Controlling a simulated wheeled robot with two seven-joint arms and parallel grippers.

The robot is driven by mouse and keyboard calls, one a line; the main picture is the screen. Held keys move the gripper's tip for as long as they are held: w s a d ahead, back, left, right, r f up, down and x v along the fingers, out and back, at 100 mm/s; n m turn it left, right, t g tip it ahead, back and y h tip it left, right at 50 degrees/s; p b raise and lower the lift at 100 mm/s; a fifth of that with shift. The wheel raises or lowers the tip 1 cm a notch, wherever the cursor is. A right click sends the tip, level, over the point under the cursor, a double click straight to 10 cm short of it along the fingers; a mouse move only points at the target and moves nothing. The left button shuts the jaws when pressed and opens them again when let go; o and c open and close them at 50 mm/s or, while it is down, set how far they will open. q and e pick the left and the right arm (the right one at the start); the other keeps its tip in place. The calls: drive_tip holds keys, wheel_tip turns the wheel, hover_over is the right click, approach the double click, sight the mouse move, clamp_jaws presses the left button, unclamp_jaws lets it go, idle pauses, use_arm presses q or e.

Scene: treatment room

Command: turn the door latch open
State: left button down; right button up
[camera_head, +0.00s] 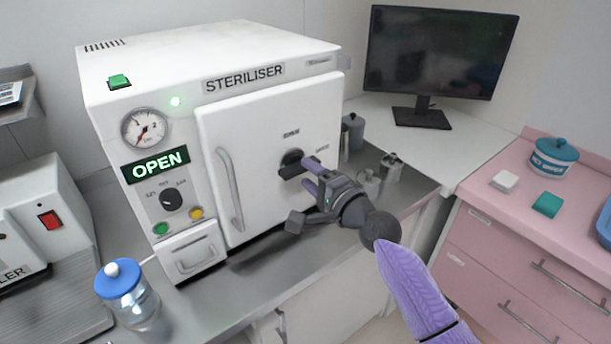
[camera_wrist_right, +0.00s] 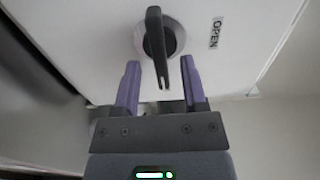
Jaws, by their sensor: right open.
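The steriliser (camera_head: 215,120) stands on the counter with its white door (camera_head: 255,190) against the front. The dark door latch (camera_head: 291,164) is a lever on a round boss at the right half of the door. In the right wrist view the latch lever (camera_wrist_right: 157,42) points down from its boss, its tip between my fingers. My right gripper (camera_head: 309,173) is open at the latch, its purple fingers on either side of the lever with gaps visible in the wrist view (camera_wrist_right: 160,64). My left gripper is not in view.
A vertical door handle (camera_head: 230,190) is left of the latch. The display (camera_head: 155,164) reads OPEN, and an OPEN label (camera_wrist_right: 216,32) sits beside the latch. Metal canisters (camera_head: 390,168) stand right of the steriliser. A blue-lidded jar (camera_head: 128,295) stands at front left.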

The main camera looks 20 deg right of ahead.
drive_tip(key=shift+w+a, duration=0.2)
drive_tip(key=shift+w, duration=0.5)
drive_tip(key=shift+c, duration=0.2)
clamp_jaws()
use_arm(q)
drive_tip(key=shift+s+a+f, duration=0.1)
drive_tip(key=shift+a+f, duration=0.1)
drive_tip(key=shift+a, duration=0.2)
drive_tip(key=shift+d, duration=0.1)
